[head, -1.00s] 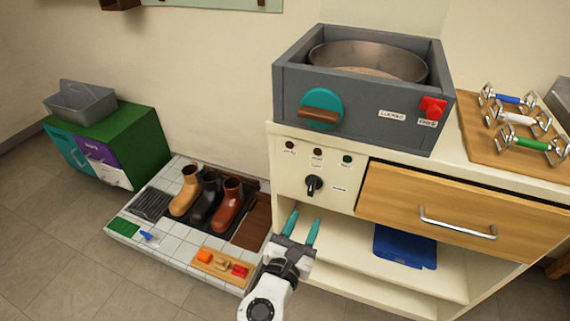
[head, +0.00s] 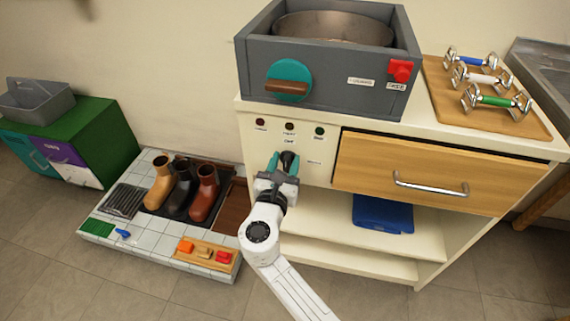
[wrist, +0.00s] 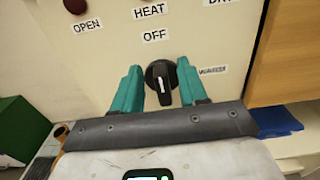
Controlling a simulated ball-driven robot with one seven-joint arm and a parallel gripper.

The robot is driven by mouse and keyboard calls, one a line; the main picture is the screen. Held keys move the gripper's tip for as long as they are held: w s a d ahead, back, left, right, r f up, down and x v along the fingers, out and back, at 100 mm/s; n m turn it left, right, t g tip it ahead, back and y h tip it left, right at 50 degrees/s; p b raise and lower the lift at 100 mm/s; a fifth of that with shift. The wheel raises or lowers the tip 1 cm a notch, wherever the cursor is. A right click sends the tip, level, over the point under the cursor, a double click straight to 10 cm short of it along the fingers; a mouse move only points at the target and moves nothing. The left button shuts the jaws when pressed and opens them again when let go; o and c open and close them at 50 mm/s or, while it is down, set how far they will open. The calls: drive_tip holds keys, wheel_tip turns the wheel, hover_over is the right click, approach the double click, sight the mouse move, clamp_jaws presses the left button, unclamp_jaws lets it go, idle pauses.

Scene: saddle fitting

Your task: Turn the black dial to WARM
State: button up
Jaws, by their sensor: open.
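The black dial (wrist: 161,82) is on the cream front panel (wrist: 215,45) of the cabinet, below the OFF label (wrist: 155,30). In the wrist view its white mark points down. A small label (wrist: 212,71), blurred in the picture, is to its right. My gripper (wrist: 162,88) is open, with one teal finger on each side of the dial. I cannot tell whether the fingers touch it. In the head view my gripper (head: 285,163) partly hides the dial (head: 288,158).
Above the dial are several indicator lights with labels, including OPEN (wrist: 88,26) and HEAT (wrist: 150,9). A wooden drawer (head: 425,173) is to the right. A grey box with a teal knob (head: 289,80) stands on top. An open shelf (head: 320,222) lies below.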

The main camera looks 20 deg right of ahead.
drive_tip(key=shift+c, duration=0.2)
clamp_jaws()
drive_tip(key=shift+m, duration=0.3)
drive_tip(key=m, duration=0.1)
drive_tip(key=m+b, duration=0.2)
drive_tip(key=shift+s+d+f+m, duration=0.2)
drive_tip(key=shift+d+f+m, duration=0.1)
drive_tip(key=shift+m, duration=0.1)
drive_tip(key=m+b, duration=0.2)
drive_tip(key=m, duration=0.1)
drive_tip(key=m+b, duration=0.1)
drive_tip(key=shift+s+d+f+m, duration=0.2)
drive_tip(key=shift+d+m, duration=0.05)
drive_tip(key=shift+m, duration=0.05)
drive_tip(key=shift+s+d+f+m+b, duration=0.1)
drive_tip(key=shift+f+m+b, duration=0.1)
drive_tip(key=shift+m+b, duration=1.15)
drive_tip(key=shift+d+f+m+b, duration=0.15)
drive_tip(key=shift+m+b, duration=0.9)
drive_tip(key=shift+m, duration=0.6)
drive_tip(key=shift+s+f+m+b, duration=0.1)
drive_tip(key=shift+f+m+b, duration=0.1)
drive_tip(key=shift+m+b, duration=1.15)
drive_tip(key=shift+m, duration=0.25)
